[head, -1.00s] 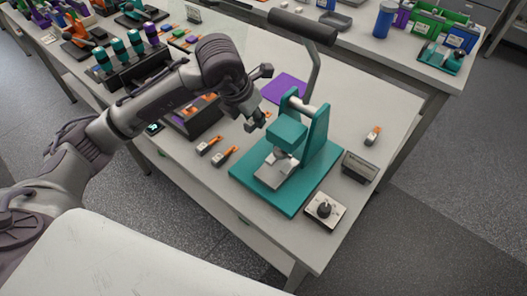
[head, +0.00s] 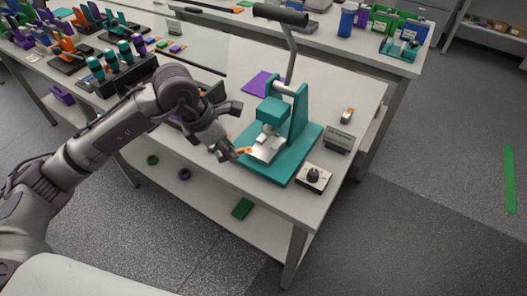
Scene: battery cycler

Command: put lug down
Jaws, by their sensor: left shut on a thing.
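My left gripper (head: 230,149) is low at the left edge of the teal press (head: 286,120). It is shut on a lug (head: 243,150), whose orange part sticks out toward the press's pale metal plate (head: 268,149). I cannot tell whether the lug touches the plate. The press's long black-handled lever (head: 281,15) is raised. Another lug (head: 347,115) lies on the table right of the press. My left arm hides part of the table. My right gripper is not in view.
A dark block with a label (head: 340,138) and a box with a black knob (head: 313,176) stand right of the press. A purple mat (head: 257,84) lies behind it. A rack of teal and purple-topped tools (head: 125,68) stands at the back left.

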